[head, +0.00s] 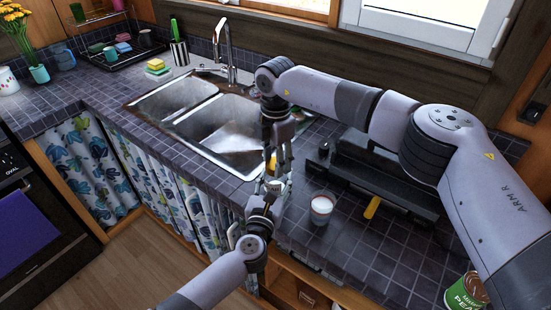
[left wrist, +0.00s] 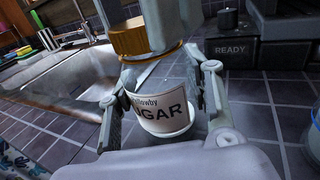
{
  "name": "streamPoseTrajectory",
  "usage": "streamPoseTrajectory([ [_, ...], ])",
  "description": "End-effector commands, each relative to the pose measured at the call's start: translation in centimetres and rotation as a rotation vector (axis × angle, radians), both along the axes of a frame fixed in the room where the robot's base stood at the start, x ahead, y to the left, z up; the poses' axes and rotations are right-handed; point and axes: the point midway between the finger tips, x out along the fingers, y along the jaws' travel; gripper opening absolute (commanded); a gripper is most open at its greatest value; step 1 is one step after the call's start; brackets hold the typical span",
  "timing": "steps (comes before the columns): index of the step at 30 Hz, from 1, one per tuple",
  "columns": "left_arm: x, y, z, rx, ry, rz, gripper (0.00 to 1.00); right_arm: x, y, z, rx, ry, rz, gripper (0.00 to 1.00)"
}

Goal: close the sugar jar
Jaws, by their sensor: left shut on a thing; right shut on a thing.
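The sugar jar (left wrist: 160,105) is a clear container with a cream label reading SUGAR. It stands upright between the fingers of my left gripper (left wrist: 158,98), which is shut on it; the jar (head: 273,187) is small and partly covered in the head view. A golden-brown lid (left wrist: 132,38) is just above the jar's mouth, a little left in the left wrist view. My right gripper (head: 272,157) comes down from above and is shut on the lid. I cannot tell whether lid and rim touch.
The metal sink (head: 215,125) lies left. A can (head: 464,292) stands front right.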

Motion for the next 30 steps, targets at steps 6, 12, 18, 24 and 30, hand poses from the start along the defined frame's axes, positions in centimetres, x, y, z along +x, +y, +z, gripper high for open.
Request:
streamPoseTrajectory([
  [6, -0.06, -0.06, -0.06, 0.001, 0.001, -0.002, 0.0, 0.11, 0.09, 0.04, 0.001, -0.002, -0.491, 0.31],
  [12, -0.07, -0.08, -0.06, 0.001, 0.001, -0.002, 0.0, 0.19, 0.07, 0.02, 0.001, -0.001, -0.89, 0.31],
  [18, -0.07, -0.09, -0.06, 0.001, 0.001, -0.002, 0.0, 0.21, 0.05, 0.02, 0.001, -0.001, -0.931, 0.43],
  [24, -0.07, -0.08, -0.07, 0.001, 0.001, -0.002, 0.0, 0.2, 0.03, 0.01, 0.0, -0.001, -0.929, 0.56],
  [30, -0.06, -0.06, -0.06, 0.0, 0.001, -0.002, 0.0, 0.18, 0.01, -0.02, 0.0, 0.0, -0.928, 0.62],
])
